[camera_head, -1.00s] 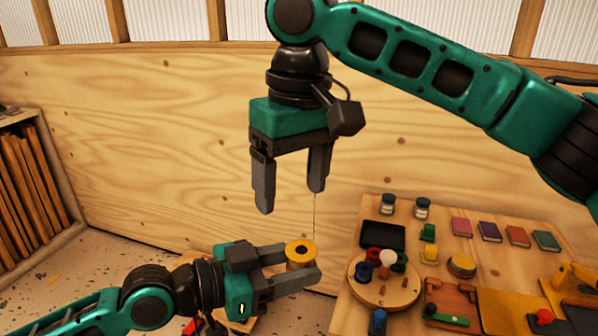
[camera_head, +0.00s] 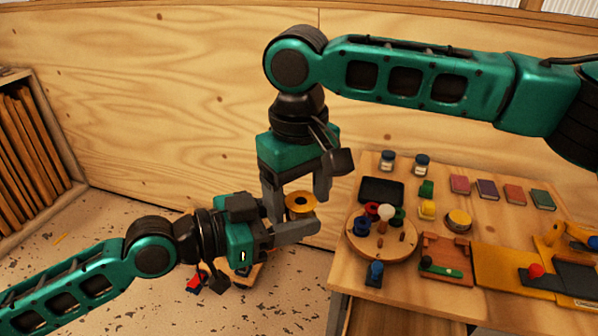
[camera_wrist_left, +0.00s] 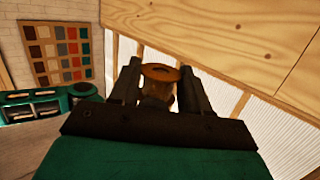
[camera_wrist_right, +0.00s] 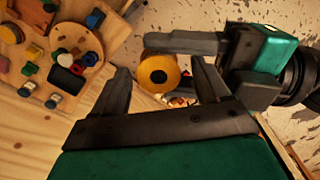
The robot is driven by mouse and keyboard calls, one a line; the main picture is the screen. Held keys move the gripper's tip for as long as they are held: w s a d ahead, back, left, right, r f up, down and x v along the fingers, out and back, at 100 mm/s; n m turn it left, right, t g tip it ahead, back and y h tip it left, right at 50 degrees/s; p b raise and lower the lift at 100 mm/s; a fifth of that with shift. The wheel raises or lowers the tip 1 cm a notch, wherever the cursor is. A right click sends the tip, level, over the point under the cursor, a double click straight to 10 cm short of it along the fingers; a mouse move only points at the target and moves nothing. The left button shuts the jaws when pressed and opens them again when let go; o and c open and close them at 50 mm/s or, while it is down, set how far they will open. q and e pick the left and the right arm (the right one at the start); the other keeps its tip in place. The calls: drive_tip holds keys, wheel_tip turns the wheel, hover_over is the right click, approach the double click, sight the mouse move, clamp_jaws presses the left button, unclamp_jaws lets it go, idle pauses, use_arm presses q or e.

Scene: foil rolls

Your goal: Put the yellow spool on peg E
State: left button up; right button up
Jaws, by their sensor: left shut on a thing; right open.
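The yellow spool (camera_head: 300,202) is held upright between the fingers of my left gripper (camera_head: 297,218), off the table's left side. It also shows between the left fingers in the left wrist view (camera_wrist_left: 160,75). My right gripper (camera_head: 296,192) is open and points down, its fingers around or just above the spool; the head view does not show exact contact. In the right wrist view the spool (camera_wrist_right: 160,73) lies beyond the open right fingers. The round peg board (camera_head: 381,250) stands on the table with several coloured spools and bare pegs. Peg letters are not readable.
The table (camera_head: 345,283) also bears a black tray (camera_head: 381,190), small jars, coloured blocks, a brown tray (camera_head: 446,258) and a yellow board (camera_head: 500,272). A wooden wall (camera_head: 200,110) stands behind. Floor shows left of the table.

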drive_tip(key=shift+f, duration=0.35)
drive_tip(key=shift+c, duration=0.4)
drive_tip(key=c, duration=0.9)
use_arm(q)
drive_tip(key=o, duration=1.2)
use_arm(e)
drive_tip(key=shift+c, duration=0.7)
use_arm(q)
drive_tip(key=shift+s+a, duration=0.1)
drive_tip(key=shift+a, duration=0.05)
drive_tip(key=v, duration=1.1)
drive_tip(key=shift+a, duration=0.25)
